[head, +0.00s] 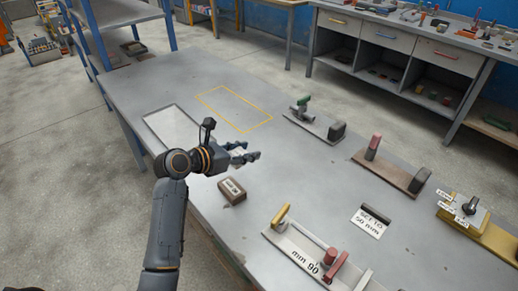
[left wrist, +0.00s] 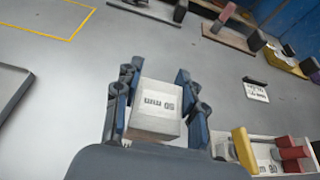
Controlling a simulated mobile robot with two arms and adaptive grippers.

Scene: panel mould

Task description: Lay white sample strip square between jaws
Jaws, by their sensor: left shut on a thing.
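My left gripper (head: 250,155) is shut on a pale block marked "50 mm" (left wrist: 157,108), with blue-grey fingers on both sides of it. In the head view the fingers mostly hide the block. A fixture marked "mm 90" (head: 306,262) lies at the front right of the gripper, with a yellow jaw (head: 281,215), a red jaw (head: 336,267) and a pale rod between them. It also shows in the left wrist view, with its yellow jaw (left wrist: 244,150) at the lower right. I cannot tell any white sample strip for sure. My right gripper is out of view.
A brown labelled block (head: 232,191) lies in front of the gripper. A shallow tray (head: 152,124) and a yellow outline (head: 235,108) are at the back left. Green-handled (head: 304,100) and red-handled (head: 375,143) fixtures stand right, near a "SET TO 50 mm" card (head: 370,221).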

